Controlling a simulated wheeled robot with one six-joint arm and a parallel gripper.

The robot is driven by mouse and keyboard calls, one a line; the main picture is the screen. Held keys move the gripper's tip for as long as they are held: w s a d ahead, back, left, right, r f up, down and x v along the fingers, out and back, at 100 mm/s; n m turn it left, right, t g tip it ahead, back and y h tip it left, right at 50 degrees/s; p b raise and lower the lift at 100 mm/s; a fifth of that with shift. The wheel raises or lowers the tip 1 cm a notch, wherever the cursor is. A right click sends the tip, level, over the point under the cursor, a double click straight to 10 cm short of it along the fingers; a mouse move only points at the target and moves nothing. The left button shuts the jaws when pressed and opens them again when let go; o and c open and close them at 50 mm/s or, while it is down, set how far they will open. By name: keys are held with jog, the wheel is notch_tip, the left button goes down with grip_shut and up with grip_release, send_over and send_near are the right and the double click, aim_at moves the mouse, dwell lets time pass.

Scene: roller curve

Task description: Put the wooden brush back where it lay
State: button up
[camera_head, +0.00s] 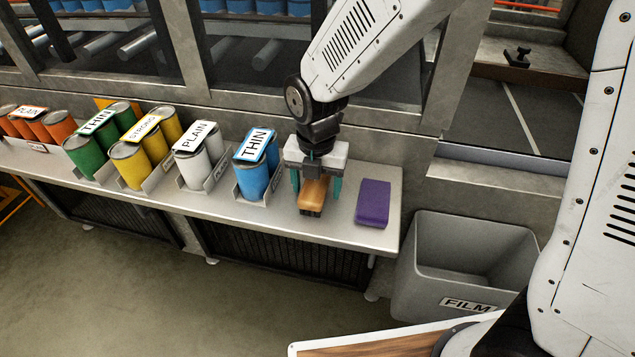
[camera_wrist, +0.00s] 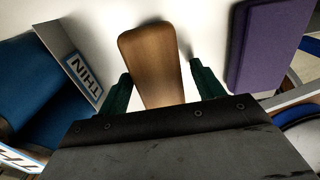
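The wooden brush (camera_head: 313,194) lies on the grey bench (camera_head: 345,233), between the blue cans and a purple block. My gripper (camera_head: 315,187) is over it, pointing down, with a green finger on each side. In the wrist view the brush's brown wooden back (camera_wrist: 152,62) shows between the two fingers of my gripper (camera_wrist: 160,72). Narrow gaps show between the fingers and the brush, so the gripper is open around it. The brush's near end is hidden by the gripper body in the wrist view.
The purple block (camera_head: 373,203) lies close to the right of my gripper. Blue cans (camera_head: 252,179) labelled THIN stand close to its left, with white, yellow, green and orange cans beyond. A grey FILM bin (camera_head: 412,285) stands beyond the bench's right end.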

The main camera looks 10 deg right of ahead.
notch_tip(320, 180, up, 12)
jog(key=s+d+r+m, duration=0.3)
jog(key=s+d+m, duration=0.1)
jog(key=d+m, duration=0.35)
jog(key=s+d+r+m, duration=0.3)
jog(key=s+d+m, duration=0.25)
jog(key=m, duration=0.35)
jog(key=s+d+m+t, duration=0.1)
jog(key=s+d+m, duration=0.7)
jog(key=m, duration=0.7)
jog(key=shift+s, duration=1.05)
jog(key=shift+m, duration=0.25)
